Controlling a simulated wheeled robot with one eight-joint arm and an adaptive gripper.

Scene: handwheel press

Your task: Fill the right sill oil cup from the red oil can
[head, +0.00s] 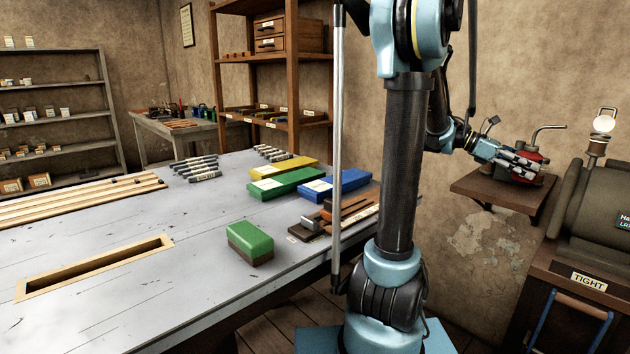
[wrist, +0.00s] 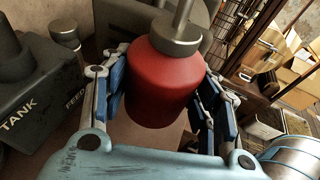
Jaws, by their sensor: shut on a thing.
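The red oil can (head: 529,156), with a bent metal spout, is on or just above a small brown wall shelf (head: 497,189) at the right of the head view. My gripper (head: 519,165) is shut around the can's body. In the wrist view the red can (wrist: 165,85) sits between the blue-padded fingers, with its grey metal collar and spout base at the top. I cannot tell if the can's base touches the shelf. I cannot pick out the right sill oil cup in either view.
A dark machine (head: 605,205) with a round-topped fitting (head: 603,122) stands right of the shelf, above a "TIGHT" label (head: 588,281). The wrist view shows a "TANK" block (wrist: 30,110) close at left. The grey workbench (head: 150,290) holds coloured boxes and a green-topped block (head: 250,239).

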